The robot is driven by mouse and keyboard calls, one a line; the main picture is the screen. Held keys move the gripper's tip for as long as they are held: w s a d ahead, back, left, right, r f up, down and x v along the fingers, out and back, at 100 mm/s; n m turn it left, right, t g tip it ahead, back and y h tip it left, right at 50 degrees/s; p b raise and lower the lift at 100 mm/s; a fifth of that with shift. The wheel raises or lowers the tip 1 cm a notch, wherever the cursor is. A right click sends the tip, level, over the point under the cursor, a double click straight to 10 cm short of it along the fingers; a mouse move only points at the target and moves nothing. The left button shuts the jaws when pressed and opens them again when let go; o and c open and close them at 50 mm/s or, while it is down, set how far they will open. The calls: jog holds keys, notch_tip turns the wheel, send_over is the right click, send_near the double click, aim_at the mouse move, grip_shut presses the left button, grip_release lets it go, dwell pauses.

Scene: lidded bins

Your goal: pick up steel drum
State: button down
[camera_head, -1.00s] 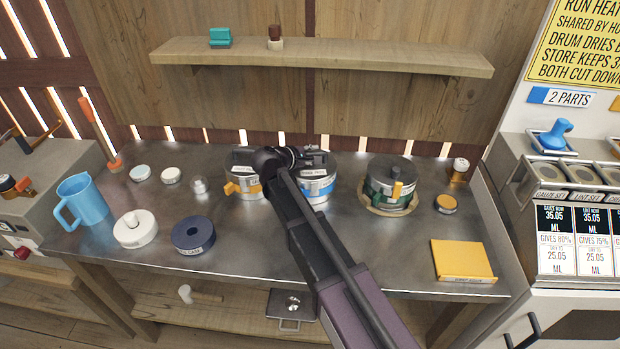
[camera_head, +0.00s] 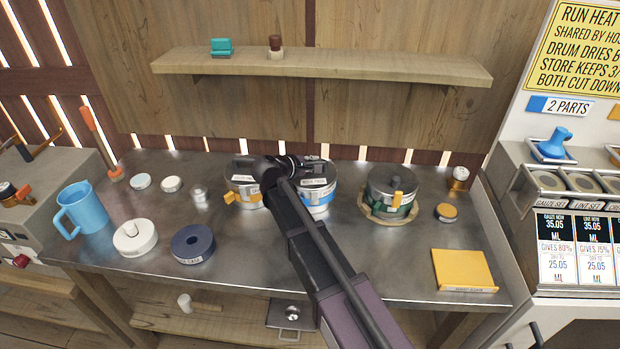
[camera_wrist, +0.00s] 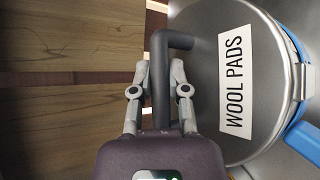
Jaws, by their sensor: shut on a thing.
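A round steel drum (camera_head: 318,195) with a blue band stands at the back middle of the metal workbench. Its lid reads "WOOL PADS" in the wrist view (camera_wrist: 235,85), where the lid fills the right side. My gripper (camera_head: 308,164) is over the drum's back left side and hides part of it. In the wrist view my gripper (camera_wrist: 160,88) has its two fingers closed on a dark bent handle (camera_wrist: 163,60). The handle's top bends right towards the lid; where it joins is unclear. I cannot tell whether the drum is off the bench.
A drum with an orange latch (camera_head: 240,178) stands close on the left, partly behind my arm. A drum with a green band (camera_head: 392,190) stands right on a round mat. A blue mug (camera_head: 85,208), white and navy rolls, and a yellow box (camera_head: 463,269) lie around. A wooden shelf (camera_head: 340,64) hangs above.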

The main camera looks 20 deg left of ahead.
jog(key=shift+r, duration=0.1)
jog(key=shift+r+p, duration=1.7)
jog(key=shift+p, duration=0.1)
jog(key=s+a, duration=0.2)
jog(key=s, duration=0.5)
jog(key=s+a+r+p, duration=0.1)
jog(key=s+a, duration=0.2)
jog(key=s, duration=0.5)
jog(key=shift+a+r, duration=0.2)
jog(key=shift+a, duration=0.05)
jog(key=shift+a, duration=0.1)
